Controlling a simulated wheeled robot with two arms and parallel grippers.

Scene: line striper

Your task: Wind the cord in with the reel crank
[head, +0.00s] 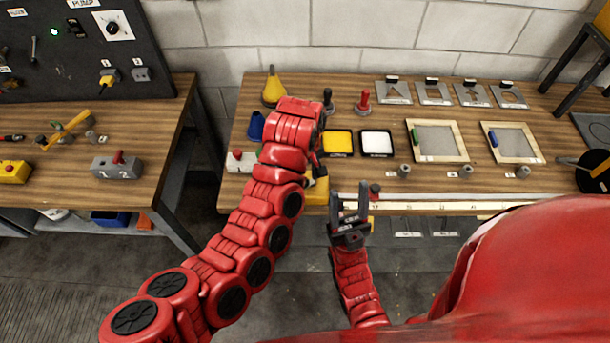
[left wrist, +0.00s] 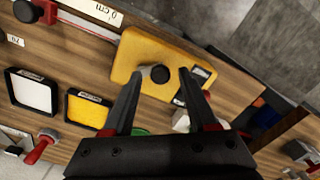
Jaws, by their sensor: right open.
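A yellow reel body (head: 317,197) sits at the front edge of the right bench, partly hidden by my left arm in the head view. In the left wrist view the yellow body (left wrist: 185,52) shows from above, with a dark round crank knob (left wrist: 160,73) on it. My left gripper (left wrist: 161,74) is open, its fingertips on either side of the knob with gaps to both. In the head view my left arm hides most of that gripper. My right gripper (head: 350,200) is open and empty, in front of the bench edge. I cannot make out the cord.
Yellow (head: 338,142) and white (head: 376,143) pads lie behind. A floor gap separates the left bench (head: 100,165).

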